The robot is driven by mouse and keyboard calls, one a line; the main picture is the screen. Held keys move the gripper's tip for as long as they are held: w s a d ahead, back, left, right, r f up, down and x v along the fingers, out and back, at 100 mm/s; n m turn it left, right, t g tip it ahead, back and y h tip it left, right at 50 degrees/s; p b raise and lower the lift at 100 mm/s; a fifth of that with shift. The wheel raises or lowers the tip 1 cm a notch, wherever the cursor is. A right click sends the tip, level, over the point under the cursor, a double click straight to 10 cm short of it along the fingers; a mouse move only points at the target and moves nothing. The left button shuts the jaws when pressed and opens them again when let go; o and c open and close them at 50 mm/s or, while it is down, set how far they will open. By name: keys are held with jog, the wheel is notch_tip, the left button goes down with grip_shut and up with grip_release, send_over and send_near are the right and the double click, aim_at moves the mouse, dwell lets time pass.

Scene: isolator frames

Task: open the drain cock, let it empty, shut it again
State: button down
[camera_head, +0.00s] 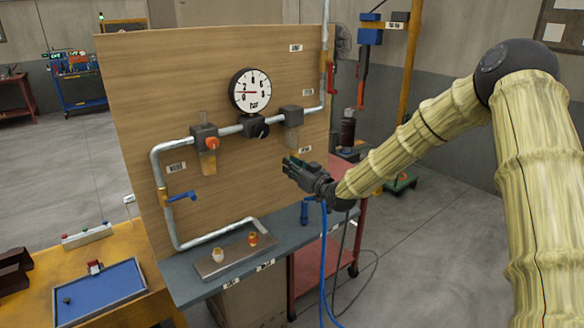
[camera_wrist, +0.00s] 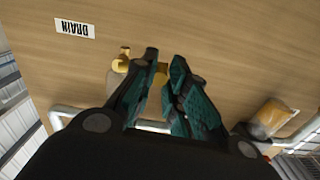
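My gripper (camera_head: 290,167) is at the board, just below the right-hand bowl unit (camera_head: 292,118), and hides the drain cock in the head view. In the wrist view the picture is upside down, and a white DRAIN label (camera_wrist: 75,28) shows beside a brass cock (camera_wrist: 122,61). My fingertips (camera_wrist: 165,63) are partly open with a narrow gap. A brass piece (camera_wrist: 161,76) shows between or just behind them. I cannot tell whether the fingers touch it or how the cock's handle is set.
Grey pipe frames the board. A grey shelf (camera_head: 205,283) carries a plate with two small fittings.

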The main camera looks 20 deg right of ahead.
jog(key=shift+m+b, duration=0.3)
jog(key=shift+b, duration=0.2)
jog(key=shift+r+m+b, duration=0.3)
jog(key=shift+m+b, duration=0.1)
jog(key=shift+m, duration=0.1)
jog(key=c, duration=1.4)
grip_release()
jog(key=shift+s, duration=0.1)
jog(key=v, duration=1.2)
